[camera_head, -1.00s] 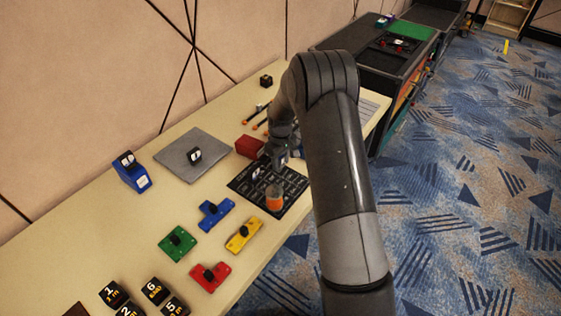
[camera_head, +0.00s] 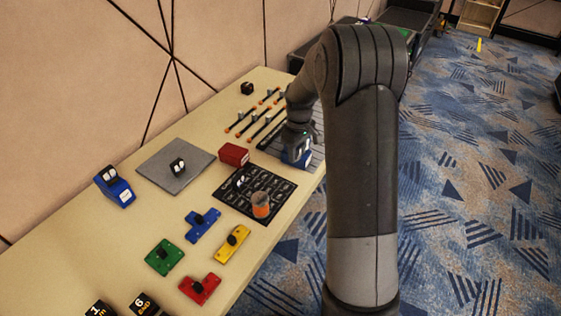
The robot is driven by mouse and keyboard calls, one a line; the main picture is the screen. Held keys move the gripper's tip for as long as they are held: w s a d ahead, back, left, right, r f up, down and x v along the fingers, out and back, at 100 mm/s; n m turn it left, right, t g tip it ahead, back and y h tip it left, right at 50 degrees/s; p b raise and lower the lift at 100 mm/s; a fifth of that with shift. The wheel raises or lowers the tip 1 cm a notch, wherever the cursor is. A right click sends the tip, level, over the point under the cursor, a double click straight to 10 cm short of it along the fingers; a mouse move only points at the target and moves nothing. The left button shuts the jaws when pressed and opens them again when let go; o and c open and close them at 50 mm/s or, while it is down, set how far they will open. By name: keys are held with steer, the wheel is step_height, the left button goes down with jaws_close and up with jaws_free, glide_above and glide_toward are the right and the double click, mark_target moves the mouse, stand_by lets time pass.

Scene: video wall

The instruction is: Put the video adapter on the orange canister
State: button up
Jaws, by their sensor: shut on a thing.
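The orange canister (camera_head: 261,206) stands upright at the front right of the black patterned mat (camera_head: 278,186), with a pale, clear-looking upper part. My gripper (camera_head: 296,150) points down beyond the mat, near the table's right edge. It is shut at a blue object (camera_head: 297,158) with white parts, partly hidden by the fingers. Whether this is the video adapter, and whether it touches the table, I cannot tell. My gripper is apart from the canister. A small black and white piece (camera_head: 240,182) stands on the mat, left of the canister.
A red box (camera_head: 234,154) stands behind the mat. A grey plate (camera_head: 158,172) bears a small black piece. A blue block (camera_head: 115,188) stands left. Coloured pieces with black knobs lie in front, including a yellow one (camera_head: 232,245).

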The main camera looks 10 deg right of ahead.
steer(key=s+a+r+n, duration=0.1)
steer(key=s+a+r, duration=0.1)
steer(key=s+r, duration=0.35)
steer(key=s+a+r+n, duration=0.1)
steer(key=s+a+r, duration=0.15)
steer(key=s, duration=0.65)
glide_above(260, 197)
step_height(260, 197, down, 6)
steer(key=shift+f, duration=2.25)
steer(key=shift+f, duration=0.1)
steer(key=o, duration=0.9)
steer(key=shift+o, duration=0.2)
